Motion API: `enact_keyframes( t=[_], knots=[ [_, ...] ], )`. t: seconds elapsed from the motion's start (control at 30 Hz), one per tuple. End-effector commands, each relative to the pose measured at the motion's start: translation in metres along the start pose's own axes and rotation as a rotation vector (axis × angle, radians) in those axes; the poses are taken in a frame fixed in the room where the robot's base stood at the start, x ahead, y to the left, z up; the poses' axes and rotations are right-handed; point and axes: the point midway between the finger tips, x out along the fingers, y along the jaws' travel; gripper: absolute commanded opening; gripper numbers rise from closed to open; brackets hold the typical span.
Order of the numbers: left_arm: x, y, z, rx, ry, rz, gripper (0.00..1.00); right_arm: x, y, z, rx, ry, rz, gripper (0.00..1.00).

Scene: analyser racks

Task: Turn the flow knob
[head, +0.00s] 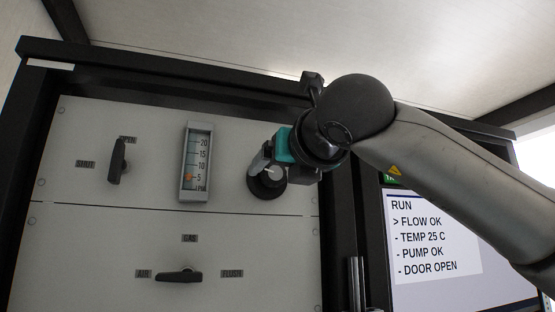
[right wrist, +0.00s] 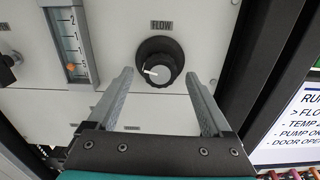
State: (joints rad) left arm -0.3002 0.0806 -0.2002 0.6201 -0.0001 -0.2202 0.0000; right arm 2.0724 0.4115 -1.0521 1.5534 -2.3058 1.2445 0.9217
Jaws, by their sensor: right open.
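The flow knob (right wrist: 158,64) is a round black knob with a grey cap and a white pointer line, below a FLOW label (right wrist: 161,25) in the right wrist view. Its pointer points to the left in that view. In the head view the knob (head: 267,186) is partly hidden behind my right gripper (head: 268,170). My right gripper is open, its two fingers (right wrist: 160,90) on either side of the knob in the right wrist view, with nothing held. I cannot tell whether the fingers touch the knob. My left gripper is not in view.
A flow gauge (head: 183,163) with an orange float near 5 is left of the knob. A screen (head: 440,240) right of the panel reads FLOW OK and DOOR OPEN.

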Motion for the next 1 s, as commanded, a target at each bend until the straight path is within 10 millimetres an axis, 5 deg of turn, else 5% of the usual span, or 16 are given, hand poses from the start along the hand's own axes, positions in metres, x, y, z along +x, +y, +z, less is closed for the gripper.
enact_keyframes(
  t=[0.47, 1.0],
  knots=[
    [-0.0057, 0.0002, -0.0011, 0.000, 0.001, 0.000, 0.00, 0.0120, 0.0000, -0.0012, -0.001, 0.001, 0.000, 0.83],
    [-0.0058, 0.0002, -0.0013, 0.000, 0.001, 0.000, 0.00, 0.0115, -0.0001, -0.0008, -0.001, 0.001, 0.000, 0.22]
  ],
)
